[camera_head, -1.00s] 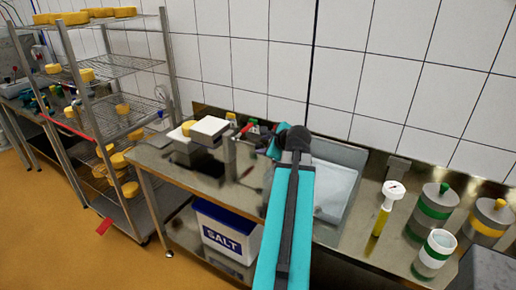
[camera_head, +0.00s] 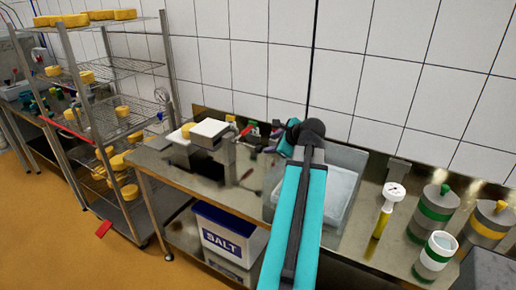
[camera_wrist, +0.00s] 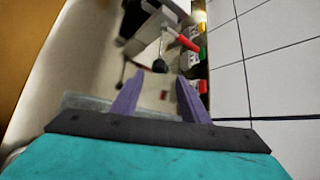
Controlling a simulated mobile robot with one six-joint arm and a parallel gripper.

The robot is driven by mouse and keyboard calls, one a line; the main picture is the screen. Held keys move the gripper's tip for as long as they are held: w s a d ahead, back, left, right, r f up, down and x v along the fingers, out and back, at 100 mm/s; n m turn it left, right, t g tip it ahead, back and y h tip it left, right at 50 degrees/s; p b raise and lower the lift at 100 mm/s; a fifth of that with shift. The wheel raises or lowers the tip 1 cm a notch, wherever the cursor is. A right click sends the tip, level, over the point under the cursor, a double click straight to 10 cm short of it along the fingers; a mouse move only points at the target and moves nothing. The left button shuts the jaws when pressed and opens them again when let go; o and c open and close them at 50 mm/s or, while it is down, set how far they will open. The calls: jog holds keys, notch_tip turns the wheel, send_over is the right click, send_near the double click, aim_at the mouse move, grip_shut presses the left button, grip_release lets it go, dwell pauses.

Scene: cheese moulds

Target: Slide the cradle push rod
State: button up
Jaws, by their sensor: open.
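My gripper (camera_wrist: 158,105) shows two purple fingers in the wrist view, spread apart with nothing gripped. A thin rod with a dark rounded knob (camera_wrist: 159,64) lies ahead of the fingertips, apart from them; it looks like the push rod. A pale block with a small red mark (camera_wrist: 161,90) shows between the fingers, though its depth is unclear. In the head view, a steel stand with a white block (camera_head: 209,128) and an upright post (camera_head: 228,152) is left of my arm, probably the cradle. My fingers are too small to make out there.
A red handle (camera_wrist: 187,45) and small coloured items stand right of the rod, near the tiled wall (camera_wrist: 270,60). A sink basin (camera_head: 345,190) lies beside my arm. A yellow gauge tool (camera_head: 384,215) and banded canisters (camera_head: 433,212) stand on the right.

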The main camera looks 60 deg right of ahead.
aim_at(258, 147)
jog(key=p+x, duration=0.2)
jog(key=x, duration=1)
jog(key=shift+w+d+f, duration=0.1)
jog(key=shift+w+f, duration=0.15)
grip_shut()
